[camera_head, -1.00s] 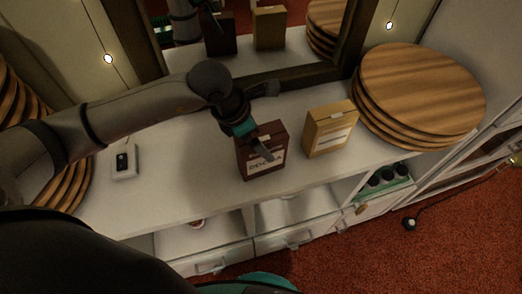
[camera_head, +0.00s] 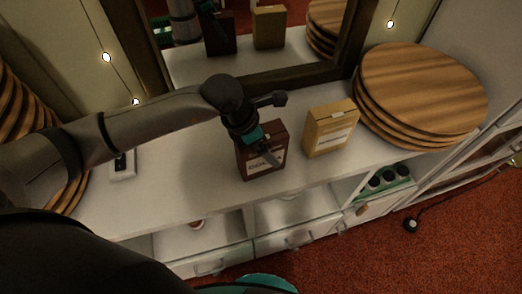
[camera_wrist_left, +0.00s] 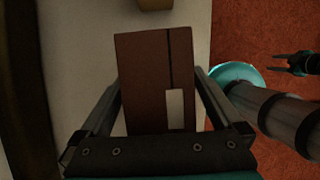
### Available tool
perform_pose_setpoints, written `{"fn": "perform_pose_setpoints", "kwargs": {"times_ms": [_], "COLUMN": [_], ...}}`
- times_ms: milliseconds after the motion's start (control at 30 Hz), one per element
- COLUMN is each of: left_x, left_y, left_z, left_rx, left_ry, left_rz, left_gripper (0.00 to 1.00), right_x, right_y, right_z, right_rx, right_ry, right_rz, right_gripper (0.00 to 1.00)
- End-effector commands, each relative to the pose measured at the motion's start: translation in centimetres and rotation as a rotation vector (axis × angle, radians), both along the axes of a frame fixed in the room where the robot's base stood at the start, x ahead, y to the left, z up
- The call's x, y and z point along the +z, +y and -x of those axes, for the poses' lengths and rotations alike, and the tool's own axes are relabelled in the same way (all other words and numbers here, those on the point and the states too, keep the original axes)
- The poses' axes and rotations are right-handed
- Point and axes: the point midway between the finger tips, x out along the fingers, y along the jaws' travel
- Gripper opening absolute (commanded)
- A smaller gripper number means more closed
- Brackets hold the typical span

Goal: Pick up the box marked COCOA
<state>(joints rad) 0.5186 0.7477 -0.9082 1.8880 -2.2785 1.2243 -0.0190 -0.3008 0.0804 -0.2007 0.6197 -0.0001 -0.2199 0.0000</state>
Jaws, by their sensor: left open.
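The dark brown box (camera_head: 247,163) with a white label, which seems to read COCOA, stands upright on the white cabinet top. My left gripper (camera_head: 266,150) is over it, with one finger across its front face. In the left wrist view the brown box (camera_wrist_left: 142,75) lies between the two spread fingers of my left gripper (camera_wrist_left: 158,80). A gap shows by the fingers, so it is open and not clamped. My right gripper (camera_wrist_left: 276,63) shows at the right of the wrist view, small and dark, its two fingers apart and empty.
A tan box (camera_head: 328,130) stands close to the right of the brown one. A stack of round wooden boards (camera_head: 420,90) is further right, and another stack (camera_head: 75,190) at the left. A framed mirror (camera_head: 290,77) stands behind.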

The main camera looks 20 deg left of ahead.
Motion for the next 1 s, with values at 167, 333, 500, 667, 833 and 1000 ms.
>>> {"fn": "perform_pose_setpoints", "kwargs": {"times_ms": [167, 333, 500, 667, 833, 1000], "left_x": [-0.05, -0.04, -0.04, -0.04, -0.04, -0.05], "left_y": [0.01, 0.02, 0.02, 0.02, 0.02, 0.01], "left_z": [-0.01, -0.01, -0.01, -0.01, -0.01, -0.01], "left_rx": [0.0, 0.0, 0.0, 0.0, 0.0, 0.0], "left_ry": [0.0, 0.0, 0.0, 0.0, 0.0, 0.0], "left_rz": [0.0, 0.0, 0.0, 0.0, 0.0, 0.0], "left_gripper": [1.0, 0.95, 0.76, 0.58, 0.39, 0.2], "right_x": [-0.08, -0.07, -0.07, -0.07, -0.06, -0.06], "right_y": [0.02, 0.02, 0.02, 0.02, 0.03, 0.03], "right_z": [-0.02, -0.03, -0.04, -0.05, -0.07, -0.08], "right_rx": [0.0, -0.001, -0.001, -0.001, -0.001, -0.002], "right_ry": [0.0, -0.001, -0.001, -0.001, -0.001, -0.001], "right_rz": [0.0, 0.0, 0.0, 0.0, 0.0, 0.0], "right_gripper": [0.5, 0.5, 0.5, 0.5, 0.5, 0.5]}}
